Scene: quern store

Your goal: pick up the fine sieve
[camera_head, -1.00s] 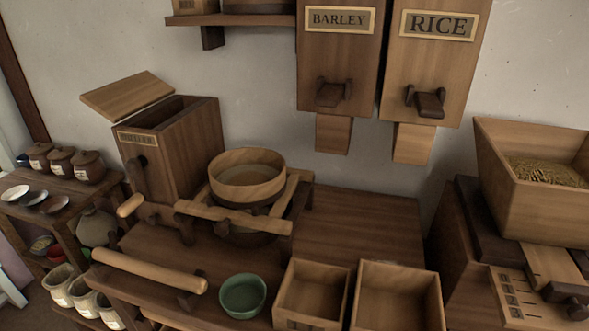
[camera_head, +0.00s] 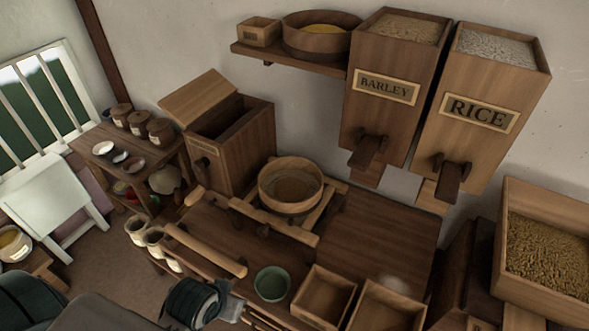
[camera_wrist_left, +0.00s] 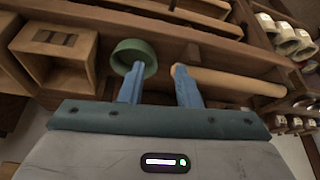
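Two round wooden hoops show in the head view, and I cannot tell which is the fine sieve. One hoop (camera_head: 290,185) rests on a wooden frame (camera_head: 274,226) on the bench. The other, a shallow dark hoop (camera_head: 320,43) with a yellow inside, sits on the wall shelf. My left gripper (camera_head: 236,306) is low over the bench's front edge, apart from both hoops. In the left wrist view its two blue fingers (camera_wrist_left: 160,68) are spread with nothing between them. My right gripper is out of view.
A green bowl (camera_head: 272,284) and a wooden roller (camera_head: 205,251) lie near my left gripper; the bowl also shows in the left wrist view (camera_wrist_left: 133,50). Open boxes (camera_head: 323,297) stand right of the bowl. Barley (camera_head: 390,120) and rice (camera_head: 467,130) bins hang above. The bench's right part (camera_head: 380,228) is mostly clear.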

